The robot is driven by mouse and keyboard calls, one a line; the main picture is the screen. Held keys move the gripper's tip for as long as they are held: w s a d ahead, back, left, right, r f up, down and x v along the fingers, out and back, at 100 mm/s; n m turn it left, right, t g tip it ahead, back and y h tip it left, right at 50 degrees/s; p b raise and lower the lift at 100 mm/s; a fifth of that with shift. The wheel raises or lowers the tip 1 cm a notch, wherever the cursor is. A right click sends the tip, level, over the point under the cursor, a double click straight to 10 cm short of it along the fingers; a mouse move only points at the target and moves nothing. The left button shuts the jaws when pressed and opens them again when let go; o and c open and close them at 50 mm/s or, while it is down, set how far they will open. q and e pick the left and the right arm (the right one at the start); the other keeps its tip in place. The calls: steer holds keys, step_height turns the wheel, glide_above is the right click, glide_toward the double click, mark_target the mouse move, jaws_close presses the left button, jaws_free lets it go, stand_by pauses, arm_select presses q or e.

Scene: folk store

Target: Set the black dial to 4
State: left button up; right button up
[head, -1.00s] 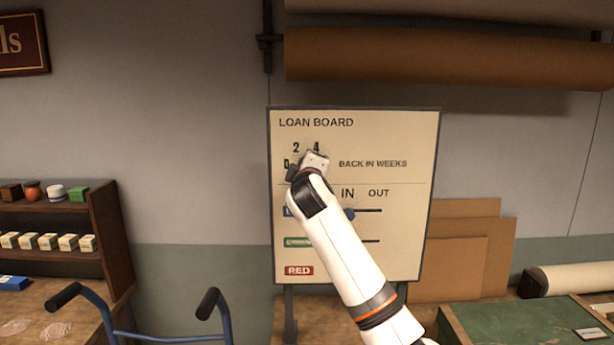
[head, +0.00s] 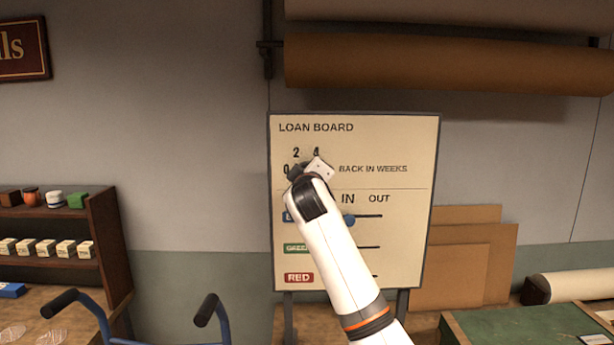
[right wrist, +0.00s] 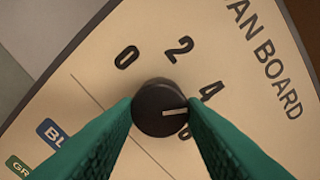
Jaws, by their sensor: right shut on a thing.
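The black dial (right wrist: 150,118) sits on the loan board (head: 400,230), with a pale pointer line on its face. In the right wrist view the line points right, a little below the 4 (right wrist: 212,90), between it and a partly hidden numeral (right wrist: 185,132). The 0 (right wrist: 127,57) and 2 (right wrist: 180,49) are clear of the fingers. My right gripper (right wrist: 160,108) is shut on the dial, one green finger on each side. In the head view my right gripper (head: 297,172) covers the dial. My left gripper is not in view.
Below the dial are IN/OUT sliders, with a blue knob (head: 349,220) close to my right arm. A shelf with small boxes (head: 108,240) stands at left, near blue handles (head: 207,309). A green-topped table (head: 500,327) is at lower right.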

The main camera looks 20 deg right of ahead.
steer(key=shift+f, duration=0.2)
steer(key=o, duration=1)
steer(key=shift+r, duration=0.1)
steer(key=b+v, duration=0.4)
steer(key=v, duration=0.8)
